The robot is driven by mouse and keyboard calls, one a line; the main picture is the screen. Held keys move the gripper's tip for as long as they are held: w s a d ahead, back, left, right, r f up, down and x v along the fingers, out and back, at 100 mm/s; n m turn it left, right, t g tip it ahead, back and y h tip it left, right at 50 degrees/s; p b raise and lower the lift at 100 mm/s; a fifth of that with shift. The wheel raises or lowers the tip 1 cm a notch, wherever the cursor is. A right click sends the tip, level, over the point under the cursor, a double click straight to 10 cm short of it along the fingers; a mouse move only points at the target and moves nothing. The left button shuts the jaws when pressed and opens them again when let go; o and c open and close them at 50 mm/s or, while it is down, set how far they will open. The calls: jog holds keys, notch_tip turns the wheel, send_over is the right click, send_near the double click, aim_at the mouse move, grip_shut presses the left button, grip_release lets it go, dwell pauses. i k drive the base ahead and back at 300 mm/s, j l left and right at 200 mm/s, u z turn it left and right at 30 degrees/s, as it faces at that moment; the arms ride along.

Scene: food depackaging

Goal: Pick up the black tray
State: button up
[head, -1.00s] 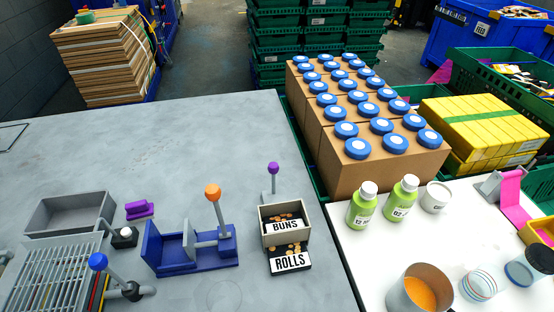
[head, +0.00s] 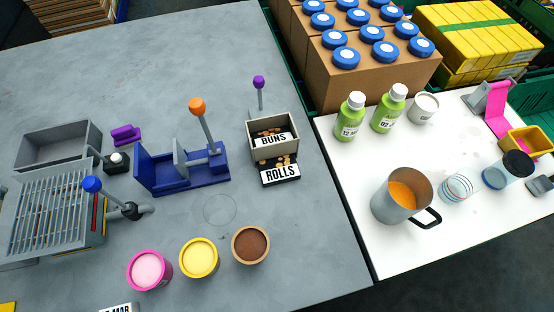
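A small black tray (head: 295,163) sits on the grey table near its right side, in the head view. It bears a white label reading ROLLS, and small orange-brown pieces lie in its far part. It stands right in front of a beige box (head: 256,150) labelled BUNS, which also holds orange-brown pieces. Whether the tray is partly inside or under the box I cannot tell. A lever with a purple knob (head: 258,82) rises behind the box. My gripper is not in view.
To the left stand a blue lever device (head: 190,183) with an orange knob and a grey slatted device (head: 62,210). Pink (head: 149,271), yellow (head: 199,258) and brown (head: 250,246) cups stand in front. A white table (head: 350,215) with bottles and a jug (head: 400,197) adjoins right.

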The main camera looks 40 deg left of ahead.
aim_at(277, 171)
jog(key=k, duration=0.55)
jog(key=l+u, duration=0.1)
jog(key=u, duration=1.25)
jog(key=k+l+u, duration=0.1)
jog(key=l+u, duration=0.15)
jog(key=l, duration=1)
